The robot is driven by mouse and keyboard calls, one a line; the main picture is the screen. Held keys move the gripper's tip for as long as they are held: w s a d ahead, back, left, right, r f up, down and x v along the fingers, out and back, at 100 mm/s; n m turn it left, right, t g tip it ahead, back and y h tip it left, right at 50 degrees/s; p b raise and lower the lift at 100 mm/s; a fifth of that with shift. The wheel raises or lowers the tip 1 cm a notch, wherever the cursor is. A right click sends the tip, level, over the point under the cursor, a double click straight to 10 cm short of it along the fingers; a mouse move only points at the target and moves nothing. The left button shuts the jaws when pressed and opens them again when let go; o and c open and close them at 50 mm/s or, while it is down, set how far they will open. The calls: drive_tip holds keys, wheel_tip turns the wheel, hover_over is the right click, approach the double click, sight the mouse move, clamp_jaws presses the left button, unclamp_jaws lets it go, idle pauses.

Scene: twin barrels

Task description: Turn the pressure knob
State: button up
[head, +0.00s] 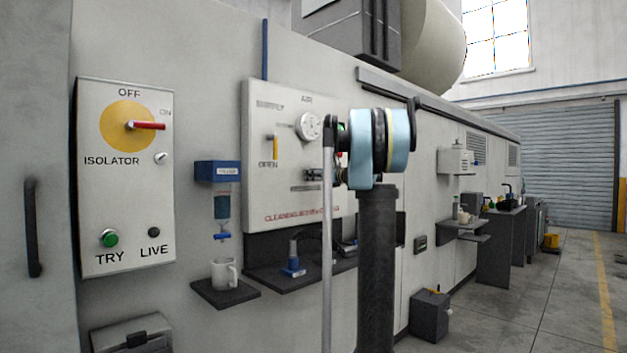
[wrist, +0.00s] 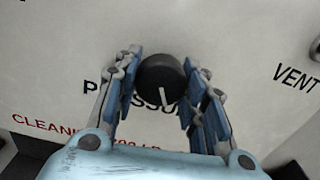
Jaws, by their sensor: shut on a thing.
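The black round pressure knob (wrist: 157,77) sits on the white air panel, just above the partly covered PRESSURE lettering in the wrist view. Its white pointer line faces down in that picture. My gripper (wrist: 160,68) has its blue-padded fingers on both sides of the knob and is shut on it. In the head view the air panel (head: 262,190) is on the machine wall, and my arm hides the knob and most of my gripper there.
The air panel also carries a round gauge (head: 308,126) and a yellow lever (head: 275,147). An isolator panel (head: 126,215) is at left. A mug (head: 224,273) stands on a small shelf below. Open floor (head: 545,290) lies to the right.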

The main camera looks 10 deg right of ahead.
drive_tip(key=n, duration=0.5)
drive_tip(key=shift+w+d+n, duration=0.1)
drive_tip(key=shift+n, duration=0.3)
drive_tip(key=n, duration=0.5)
drive_tip(key=shift+n, duration=0.3)
drive_tip(key=n, duration=1)
drive_tip(key=shift+r, duration=0.1)
drive_tip(key=shift+n, duration=0.3)
drive_tip(key=shift+d, duration=0.1)
drive_tip(key=o, duration=1.1)
drive_tip(key=v, duration=1.1)
drive_tip(key=shift+s+d, duration=0.25)
drive_tip(key=shift+s, duration=0.05)
